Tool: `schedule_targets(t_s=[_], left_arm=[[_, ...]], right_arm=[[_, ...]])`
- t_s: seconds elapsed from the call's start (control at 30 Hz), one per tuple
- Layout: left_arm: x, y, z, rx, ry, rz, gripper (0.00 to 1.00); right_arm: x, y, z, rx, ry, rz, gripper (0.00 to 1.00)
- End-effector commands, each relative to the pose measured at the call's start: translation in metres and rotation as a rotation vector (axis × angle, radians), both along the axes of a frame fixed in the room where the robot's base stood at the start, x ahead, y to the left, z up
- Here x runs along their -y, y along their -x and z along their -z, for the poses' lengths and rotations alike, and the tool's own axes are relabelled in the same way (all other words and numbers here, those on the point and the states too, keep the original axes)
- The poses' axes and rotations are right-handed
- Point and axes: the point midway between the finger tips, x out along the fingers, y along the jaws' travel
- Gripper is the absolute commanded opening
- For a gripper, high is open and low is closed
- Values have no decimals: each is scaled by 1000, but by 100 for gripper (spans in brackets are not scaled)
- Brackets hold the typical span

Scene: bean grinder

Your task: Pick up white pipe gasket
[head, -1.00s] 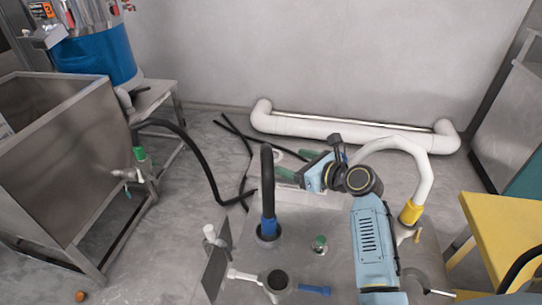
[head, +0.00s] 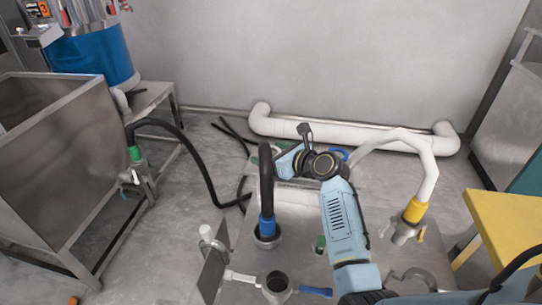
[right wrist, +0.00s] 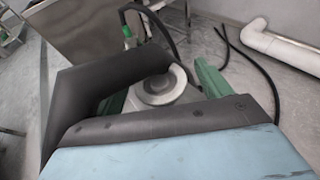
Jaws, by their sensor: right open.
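A round whitish ring, which looks like the white pipe gasket (right wrist: 160,86), shows in the right wrist view. It appears between the green fingertips of my right gripper (right wrist: 153,98), beyond them. I cannot tell how far below the fingers it is or whether they touch it. In the head view my right gripper (head: 276,160) is behind the bent black hose, which partly hides it. The gripper is open. I cannot make out the gasket clearly in the head view. My left gripper is not in view.
The upright black hose (head: 266,180) in its blue collar stands close to the gripper. A white curved hose (head: 428,165) with a yellow collar (head: 415,211) is to the right. A white pipe (head: 340,131) lies along the wall. A steel tank (head: 65,160) stands left.

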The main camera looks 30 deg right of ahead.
Motion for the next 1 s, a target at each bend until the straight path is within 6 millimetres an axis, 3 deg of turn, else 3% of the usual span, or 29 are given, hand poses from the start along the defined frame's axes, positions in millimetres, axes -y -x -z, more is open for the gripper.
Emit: schedule_targets(t_s=[0.3,0.67,1.0], left_arm=[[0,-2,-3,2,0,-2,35],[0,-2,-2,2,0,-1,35],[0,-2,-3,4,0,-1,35]], right_arm=[[-1,-3,1,0,0,0,77],[-1,-2,1,0,0,0,30],[-1,-3,-2,0,0,0,29]])
